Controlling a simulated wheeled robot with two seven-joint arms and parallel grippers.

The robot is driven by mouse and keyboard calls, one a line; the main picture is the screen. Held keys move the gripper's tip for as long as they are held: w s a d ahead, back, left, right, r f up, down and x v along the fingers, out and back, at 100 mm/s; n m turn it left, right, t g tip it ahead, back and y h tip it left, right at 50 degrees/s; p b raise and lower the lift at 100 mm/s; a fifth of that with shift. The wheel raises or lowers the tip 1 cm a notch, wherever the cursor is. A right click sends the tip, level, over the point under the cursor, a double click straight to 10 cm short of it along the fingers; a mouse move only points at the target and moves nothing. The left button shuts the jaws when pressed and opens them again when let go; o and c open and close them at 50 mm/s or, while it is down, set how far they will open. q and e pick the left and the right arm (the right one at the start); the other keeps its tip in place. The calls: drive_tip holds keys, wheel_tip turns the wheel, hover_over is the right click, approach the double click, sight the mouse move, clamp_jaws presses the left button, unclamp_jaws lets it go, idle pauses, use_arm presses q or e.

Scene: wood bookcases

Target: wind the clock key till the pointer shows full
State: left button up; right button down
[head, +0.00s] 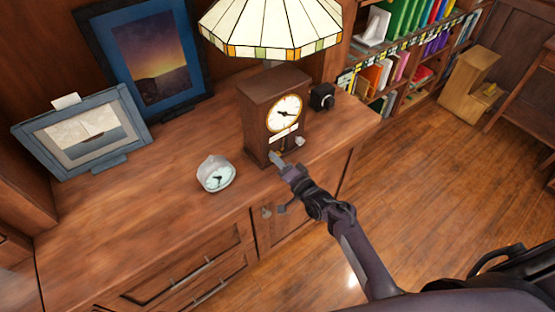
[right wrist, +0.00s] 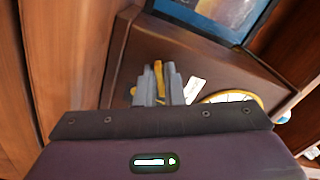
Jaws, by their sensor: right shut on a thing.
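The dark wooden clock (head: 262,108) stands upright on the cabinet top. It has a round white dial (head: 286,113) with black hands and a small white strip (head: 284,132) below it; any pointer on the strip is too small to read. My right gripper (head: 280,162) is at the lower front of the clock. In the right wrist view its fingers (right wrist: 160,90) are close together on a yellow brass key (right wrist: 159,74), against the clock's brown front (right wrist: 190,58). The key is hidden by the gripper in the head view. My left gripper is not in view.
A small white round clock (head: 216,174) stands to the left on the cabinet top (head: 150,212). Framed pictures (head: 85,132) lean behind it. A stained-glass lampshade (head: 270,28) hangs over the clock. A small black object (head: 322,98) is right of the clock.

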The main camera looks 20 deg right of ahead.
drive_tip(key=shift+s+f, duration=0.1)
idle(0.3)
drive_tip(key=c, duration=1.6)
unclamp_jaws()
drive_tip(key=v, duration=0.7)
drive_tip(key=shift+s+d, duration=0.15)
drive_tip(key=shift+s, duration=0.15)
